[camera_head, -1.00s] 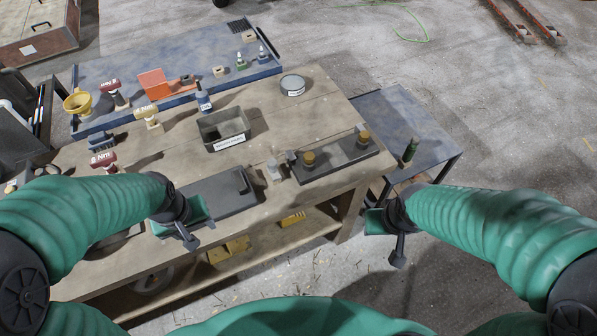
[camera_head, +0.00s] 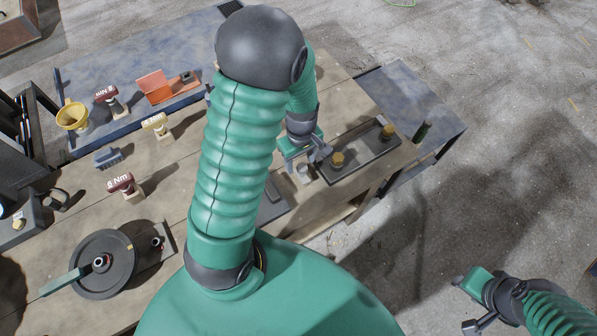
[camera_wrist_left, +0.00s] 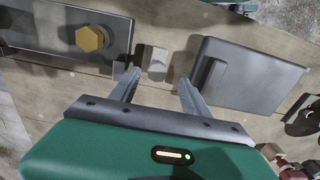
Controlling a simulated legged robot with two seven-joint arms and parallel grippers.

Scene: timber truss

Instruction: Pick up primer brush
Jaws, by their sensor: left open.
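I cannot make out a clear brush shape in these views. A small light grey upright block (camera_wrist_left: 155,63) stands on the wooden bench between two dark trays; in the head view it is a small grey piece (camera_head: 303,172). My left gripper (camera_head: 304,158) is over it, pointing down. In the left wrist view its two fingers (camera_wrist_left: 158,86) are spread apart with nothing between them, and the block is just beyond the tips. My right gripper (camera_head: 464,304) is off the bench at lower right, over the floor; its jaw gap is not clear.
A dark tray with brass-coloured knobs (camera_head: 358,155) lies right of the left gripper. Another dark plate (camera_wrist_left: 248,75) lies on the block's other side. Torque tools (camera_head: 121,184), a yellow funnel (camera_head: 72,116) and a round disc (camera_head: 103,264) are farther left. My left arm hides the bench middle.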

